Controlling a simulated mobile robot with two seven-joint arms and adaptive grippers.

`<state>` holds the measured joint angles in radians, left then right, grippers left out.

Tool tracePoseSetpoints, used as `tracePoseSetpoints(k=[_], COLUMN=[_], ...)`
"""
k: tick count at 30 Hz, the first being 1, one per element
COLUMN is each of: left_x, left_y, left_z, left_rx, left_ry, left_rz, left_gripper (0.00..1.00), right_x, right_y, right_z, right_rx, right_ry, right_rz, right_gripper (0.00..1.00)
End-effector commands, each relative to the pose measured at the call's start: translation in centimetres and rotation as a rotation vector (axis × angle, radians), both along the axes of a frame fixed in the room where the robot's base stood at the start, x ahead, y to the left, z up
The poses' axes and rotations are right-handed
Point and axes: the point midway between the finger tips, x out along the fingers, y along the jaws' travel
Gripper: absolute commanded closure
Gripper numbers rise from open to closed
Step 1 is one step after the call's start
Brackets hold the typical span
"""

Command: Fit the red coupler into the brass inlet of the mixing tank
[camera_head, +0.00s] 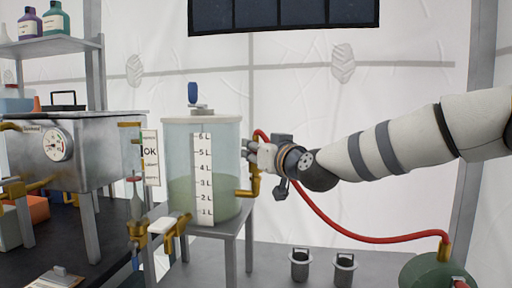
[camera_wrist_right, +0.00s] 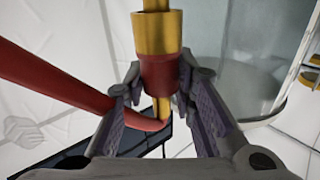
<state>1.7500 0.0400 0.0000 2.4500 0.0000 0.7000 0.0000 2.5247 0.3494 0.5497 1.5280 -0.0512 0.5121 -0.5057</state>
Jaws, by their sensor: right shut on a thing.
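The clear mixing tank (camera_head: 178,150) holds green liquid and stands on a grey stand. Its brass inlet (camera_head: 255,184) is an elbow pipe on the right side, turned up. My right gripper (camera_head: 252,150) is at the top of this pipe. In the right wrist view, my right gripper (camera_wrist_right: 160,80) is shut on the red coupler (camera_wrist_right: 160,74), one finger on each side. The coupler is in line with the brass inlet (camera_wrist_right: 156,32) and meets its wide collar; how deep it sits I cannot tell. My left gripper is out of view.
A red hose (camera_head: 345,233) runs from the gripper down to a green vessel (camera_head: 430,272) at lower right. Two grey canisters (camera_head: 300,265) stand near it. A metal box with a gauge (camera_head: 57,145) and brass valves (camera_head: 137,228) are on the left.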

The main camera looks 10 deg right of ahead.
Motion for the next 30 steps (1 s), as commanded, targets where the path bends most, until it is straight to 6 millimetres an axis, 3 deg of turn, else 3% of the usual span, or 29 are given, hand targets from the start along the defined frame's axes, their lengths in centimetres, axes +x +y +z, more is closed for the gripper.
tracePoseSetpoints(k=[14, 15, 18, 26, 30], left_x=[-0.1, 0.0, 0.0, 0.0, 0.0], left_y=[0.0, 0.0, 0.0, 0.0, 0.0], left_z=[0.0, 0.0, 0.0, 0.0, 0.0], left_rx=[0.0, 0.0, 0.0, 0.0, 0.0], left_ry=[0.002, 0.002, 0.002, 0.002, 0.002], left_rz=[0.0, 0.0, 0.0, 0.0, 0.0], left_gripper=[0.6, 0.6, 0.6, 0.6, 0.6], right_x=[0.0, 0.0, 0.0, 0.0, -1.5], right_y=[0.0, 0.0, 0.0, 0.0, -0.4], right_z=[-1.2, -1.1, -1.1, -1.2, -1.1], right_rx=[0.0, 0.0, 0.0, 0.0, 0.0], right_ry=[-0.001, -0.001, -0.001, 0.001, 0.0], right_rz=[-0.001, -0.001, 0.0, 0.0, 0.001], right_gripper=[1.0, 0.69, 0.53, 0.53, 0.53])
